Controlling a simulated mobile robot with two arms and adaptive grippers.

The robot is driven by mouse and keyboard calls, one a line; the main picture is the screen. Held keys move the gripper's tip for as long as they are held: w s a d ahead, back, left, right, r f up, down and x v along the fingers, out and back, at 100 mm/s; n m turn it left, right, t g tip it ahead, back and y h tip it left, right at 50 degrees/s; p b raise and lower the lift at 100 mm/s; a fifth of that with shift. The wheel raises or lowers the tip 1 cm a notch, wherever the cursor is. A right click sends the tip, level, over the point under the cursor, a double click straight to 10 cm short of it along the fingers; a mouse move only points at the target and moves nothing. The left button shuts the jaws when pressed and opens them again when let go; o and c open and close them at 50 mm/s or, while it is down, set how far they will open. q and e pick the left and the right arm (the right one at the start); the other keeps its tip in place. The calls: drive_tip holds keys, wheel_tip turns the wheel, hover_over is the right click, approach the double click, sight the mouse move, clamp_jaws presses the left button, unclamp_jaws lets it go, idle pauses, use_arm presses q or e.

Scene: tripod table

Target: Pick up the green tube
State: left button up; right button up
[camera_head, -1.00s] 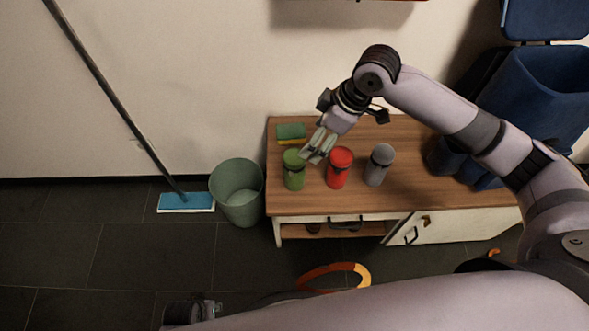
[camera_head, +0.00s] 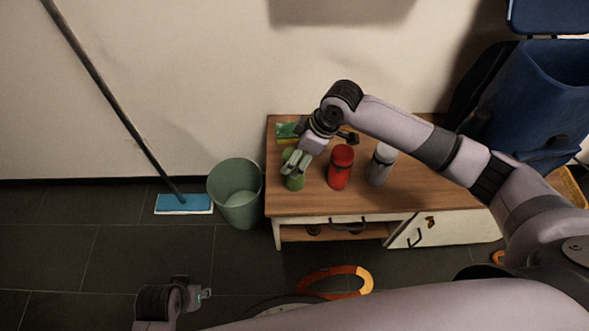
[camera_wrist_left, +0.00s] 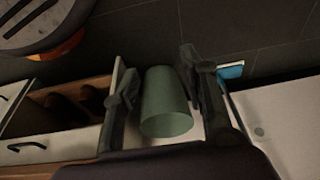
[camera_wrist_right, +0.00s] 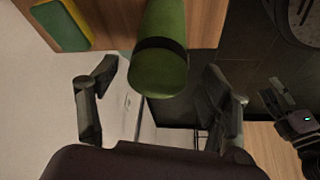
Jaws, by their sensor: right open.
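The green tube (camera_head: 295,184) stands upright at the left front of the wooden table top, partly covered by my right gripper (camera_head: 294,162) in the head view. In the right wrist view the green tube (camera_wrist_right: 160,60), with a dark band, lies ahead between the spread fingers of my right gripper (camera_wrist_right: 160,72). The fingers are open and show gaps on both sides of it. My left gripper (camera_wrist_left: 160,68) is open and empty in the left wrist view, with the bucket beyond its fingers.
A red tube (camera_head: 340,168) and a grey tube (camera_head: 380,165) stand to the right of the green one on the table (camera_head: 420,193). A green and yellow sponge (camera_head: 287,130) lies behind. A green bucket (camera_head: 236,196) and a blue mop (camera_head: 184,204) stand left of the table.

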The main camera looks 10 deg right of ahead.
use_arm(q)
drive_tip(key=v, duration=0.2)
drive_tip(key=w+b+v, duration=0.1)
drive_tip(key=v, duration=0.2)
drive_tip(key=shift+r, duration=0.45)
use_arm(e)
drive_tip(key=x, duration=0.4)
drive_tip(key=shift+w+a+f, duration=0.15)
drive_tip(key=shift+w+f, duration=0.05)
drive_tip(key=shift+f, duration=0.1)
drive_tip(key=shift+c, duration=0.2)
drive_tip(key=c, duration=1.5)
